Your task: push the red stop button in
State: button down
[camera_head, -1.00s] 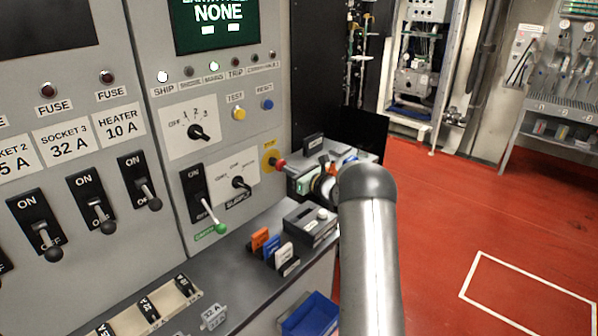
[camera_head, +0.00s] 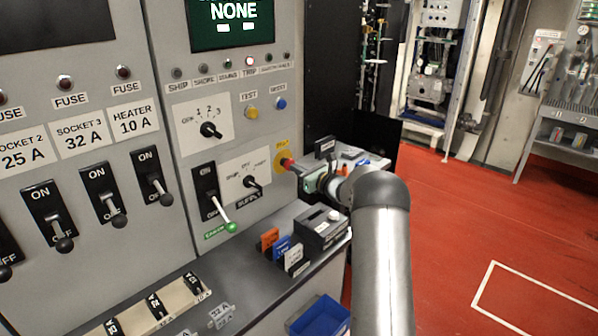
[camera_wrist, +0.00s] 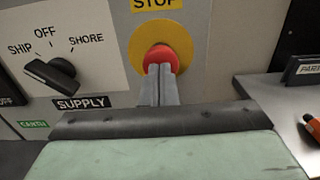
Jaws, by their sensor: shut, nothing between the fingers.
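The red stop button (camera_head: 285,163) is on the grey panel's right side, on a round yellow plate (camera_head: 281,156). In the wrist view the red button (camera_wrist: 160,55) is in the centre, on the yellow plate (camera_wrist: 190,55) under the STOP label. My gripper (camera_wrist: 160,70) is shut and empty. Its fingertips point straight at the button and appear to touch its face, covering its lower middle. In the head view my gripper (camera_head: 295,166) is at the button, partly hidden by my arm. How deep the button sits is hard to tell.
The TRIP lamp (camera_head: 249,61) is lit. Coloured cards (camera_head: 281,248) and a dark box (camera_head: 320,231) stand on the ledge below.

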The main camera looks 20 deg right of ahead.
jog(key=b+v, duration=0.4)
jog(key=v, duration=1)
jog(key=s+a+f+n+g+y, duration=0.1)
jog(key=s+a+n+g, duration=0.6)
jog(key=a, duration=0.6)
jog(key=s+a+f+n+g+y, duration=0.1)
jog(key=s+a+n+g, duration=0.4)
jog(key=s+a+n, duration=0.65)
jog(key=s+a+f+n+g+h, duration=0.1)
jog(key=s+n+h, duration=0.3)
jog(key=s, duration=0.6)
jog(key=s+a+f+n+g+h, duration=0.1)
jog(key=s+f+n+g+h, duration=0.2)
jog(key=s+n, duration=0.6)
jog(key=shift+s+a+f+h, duration=0.3)
jog(key=shift+s+f+h, duration=0.1)
jog(key=shift+s+h, duration=0.55)
